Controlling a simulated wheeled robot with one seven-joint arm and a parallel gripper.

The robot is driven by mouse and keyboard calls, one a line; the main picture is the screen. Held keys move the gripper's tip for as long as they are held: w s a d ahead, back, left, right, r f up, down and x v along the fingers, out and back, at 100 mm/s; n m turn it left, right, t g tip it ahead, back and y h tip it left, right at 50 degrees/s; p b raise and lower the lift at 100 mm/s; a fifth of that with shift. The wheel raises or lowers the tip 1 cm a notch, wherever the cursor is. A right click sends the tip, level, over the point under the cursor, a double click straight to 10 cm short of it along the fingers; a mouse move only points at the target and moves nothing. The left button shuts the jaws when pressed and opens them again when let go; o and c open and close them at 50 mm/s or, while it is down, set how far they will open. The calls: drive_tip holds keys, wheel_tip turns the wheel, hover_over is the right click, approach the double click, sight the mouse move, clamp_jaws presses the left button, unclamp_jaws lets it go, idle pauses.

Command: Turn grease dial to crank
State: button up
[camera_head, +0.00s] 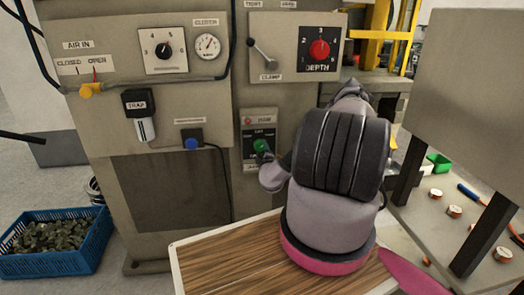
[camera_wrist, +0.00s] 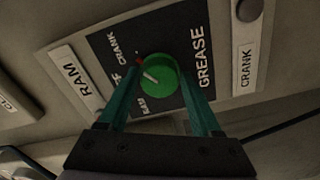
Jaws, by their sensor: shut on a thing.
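The grease dial is a round green knob (camera_wrist: 162,76) with a white pointer line, on a black plate (camera_wrist: 196,84) lettered GREASE, CRANK, OFF and RAM. In the wrist view the pointer slants up and left, toward the side with the labels. I cannot tell exactly which label it marks. My gripper (camera_wrist: 160,82) is shut on the dial, one teal finger on each side. In the head view the green dial (camera_head: 260,146) shows on the lower panel of the machine, and my arm's end reaches up to it, hiding the fingers.
A red DEPTH knob (camera_head: 319,49), a CLAMP lever (camera_head: 262,53) and another dial (camera_head: 164,50) sit above on the machine front. A blue crate (camera_head: 58,243) stands on the floor at left. A bench with copper coils (camera_head: 454,211) is at right.

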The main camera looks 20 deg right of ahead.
drive_tip(key=shift+f+m, duration=0.1)
drive_tip(key=shift+m, duration=0.6)
drive_tip(key=o, duration=1.4)
drive_tip(key=shift+c, duration=0.2)
drive_tip(key=v, duration=1.1)
drive_tip(key=shift+w, duration=0.1)
